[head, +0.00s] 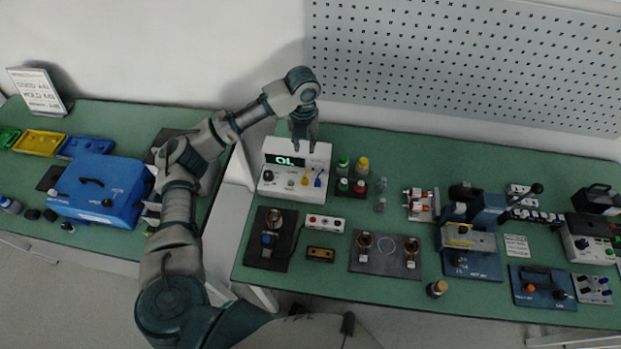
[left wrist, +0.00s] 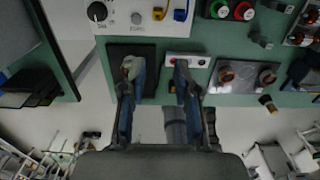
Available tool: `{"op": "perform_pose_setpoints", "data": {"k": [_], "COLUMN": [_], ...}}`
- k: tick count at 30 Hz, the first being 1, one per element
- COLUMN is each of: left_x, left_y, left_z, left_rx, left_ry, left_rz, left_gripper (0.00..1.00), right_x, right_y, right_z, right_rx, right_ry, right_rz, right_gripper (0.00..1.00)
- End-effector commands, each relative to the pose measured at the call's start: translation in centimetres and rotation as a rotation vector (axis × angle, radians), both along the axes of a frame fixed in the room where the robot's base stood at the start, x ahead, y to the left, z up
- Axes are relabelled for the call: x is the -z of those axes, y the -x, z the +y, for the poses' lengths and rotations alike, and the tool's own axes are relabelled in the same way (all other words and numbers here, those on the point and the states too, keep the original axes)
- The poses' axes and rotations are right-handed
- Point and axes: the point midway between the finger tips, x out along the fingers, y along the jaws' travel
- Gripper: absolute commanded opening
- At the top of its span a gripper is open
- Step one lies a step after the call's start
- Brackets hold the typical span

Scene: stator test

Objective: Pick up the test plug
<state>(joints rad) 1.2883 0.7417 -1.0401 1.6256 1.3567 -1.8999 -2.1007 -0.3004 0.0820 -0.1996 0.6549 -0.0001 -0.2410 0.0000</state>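The white tester (head: 280,153) with a lit "OL" display stands at the back of the green bench. A small yellow plug-like piece (head: 305,180) and a blue one (head: 318,180) sit on its front panel; I cannot tell which is the test plug. In the left wrist view, the yellow piece (left wrist: 158,13) and blue piece (left wrist: 181,14) show at the top edge. My left gripper (head: 304,146) points down above the tester's upper edge, fingers apart and empty. Its open fingers also show in the left wrist view (left wrist: 157,70), apart from both pieces. My right gripper is not in view.
Several red and green pieces (head: 342,186) stand right of the tester. A dark plate (head: 270,252), a small white box with buttons (head: 326,223) and a plate with two coils (head: 386,266) lie in front.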

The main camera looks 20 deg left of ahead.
Motion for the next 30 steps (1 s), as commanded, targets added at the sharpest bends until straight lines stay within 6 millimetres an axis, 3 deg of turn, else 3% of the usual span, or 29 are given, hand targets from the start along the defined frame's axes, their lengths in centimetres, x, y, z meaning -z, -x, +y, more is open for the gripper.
{"op": "perform_pose_setpoints", "data": {"k": [3,8,19,30], "left_x": [1.7,3.4,11.7,15.6], "left_y": [-0.1,0.0,-0.1,0.0], "left_z": [0.2,0.3,0.0,0.3], "left_rx": [-0.002,-0.002,-0.003,-0.002], "left_ry": [0.001,0.001,-0.002,0.001], "left_rz": [0.006,0.008,0.009,0.007], "left_gripper": [0.31,0.31,0.31,0.31], "right_x": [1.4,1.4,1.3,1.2], "right_y": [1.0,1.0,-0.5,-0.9], "right_z": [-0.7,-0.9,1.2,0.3], "right_rx": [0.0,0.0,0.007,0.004], "right_ry": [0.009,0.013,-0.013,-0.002], "right_rz": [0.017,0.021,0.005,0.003], "right_gripper": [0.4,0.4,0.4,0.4]}}
